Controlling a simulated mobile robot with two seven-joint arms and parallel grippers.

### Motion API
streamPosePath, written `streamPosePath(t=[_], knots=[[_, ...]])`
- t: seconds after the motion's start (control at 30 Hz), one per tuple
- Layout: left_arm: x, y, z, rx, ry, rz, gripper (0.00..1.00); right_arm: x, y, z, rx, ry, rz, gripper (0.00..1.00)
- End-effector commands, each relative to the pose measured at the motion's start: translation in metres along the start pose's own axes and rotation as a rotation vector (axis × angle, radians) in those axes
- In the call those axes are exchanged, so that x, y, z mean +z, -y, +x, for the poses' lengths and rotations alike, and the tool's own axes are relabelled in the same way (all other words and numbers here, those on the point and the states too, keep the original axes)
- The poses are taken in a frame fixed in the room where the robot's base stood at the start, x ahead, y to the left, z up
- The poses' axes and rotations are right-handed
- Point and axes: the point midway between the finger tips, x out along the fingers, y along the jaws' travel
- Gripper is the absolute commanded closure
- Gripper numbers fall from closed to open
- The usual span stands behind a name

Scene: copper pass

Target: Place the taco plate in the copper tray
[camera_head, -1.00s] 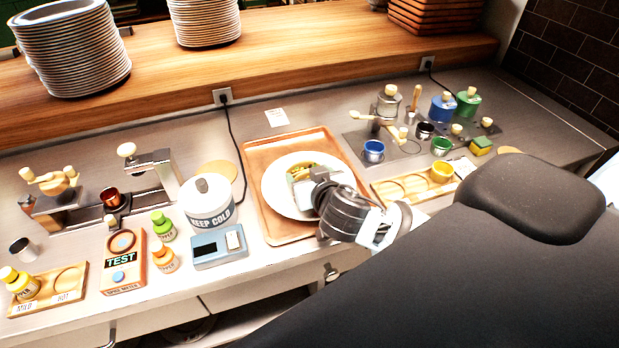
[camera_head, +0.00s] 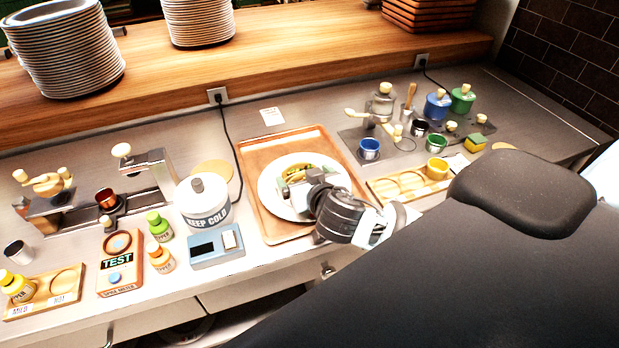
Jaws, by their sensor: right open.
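The copper tray (camera_head: 274,221) lies on the grey counter in the middle of the head view. The taco plate (camera_head: 269,190), a white round plate with a taco (camera_head: 308,168) on it, rests inside the tray. My right gripper (camera_head: 291,188) is open over the plate, close to the taco, and touches neither as far as I can tell. Its wrist hides the plate's lower right part. My left gripper is out of view.
A white KEEP COLD pot (camera_head: 203,205) and a grey-blue scale (camera_head: 216,247) stand left of the tray. A wooden holder (camera_head: 400,186) with a yellow cup (camera_head: 437,169) lies to its right. Stacked plates (camera_head: 66,55) stand on the raised shelf.

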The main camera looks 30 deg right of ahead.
Motion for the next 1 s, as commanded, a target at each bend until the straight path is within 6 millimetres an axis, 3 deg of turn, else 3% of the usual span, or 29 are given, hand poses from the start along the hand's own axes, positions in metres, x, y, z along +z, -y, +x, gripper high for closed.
streamPosePath(t=[0.17, 0.63, 0.8, 1.0], knots=[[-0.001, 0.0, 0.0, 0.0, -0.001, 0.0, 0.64, -0.001, 0.001, -0.017, -0.002, 0.0, 0.002, 0.07], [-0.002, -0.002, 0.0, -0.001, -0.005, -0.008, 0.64, 0.0, 0.0, -0.101, -0.001, 0.001, 0.002, 0.07], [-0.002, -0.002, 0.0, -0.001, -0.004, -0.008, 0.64, -0.001, 0.0, -0.116, 0.0, 0.001, 0.001, 0.07], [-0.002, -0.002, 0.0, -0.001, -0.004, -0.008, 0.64, -0.001, 0.0, -0.12, 0.001, 0.0, 0.0, 0.07]])
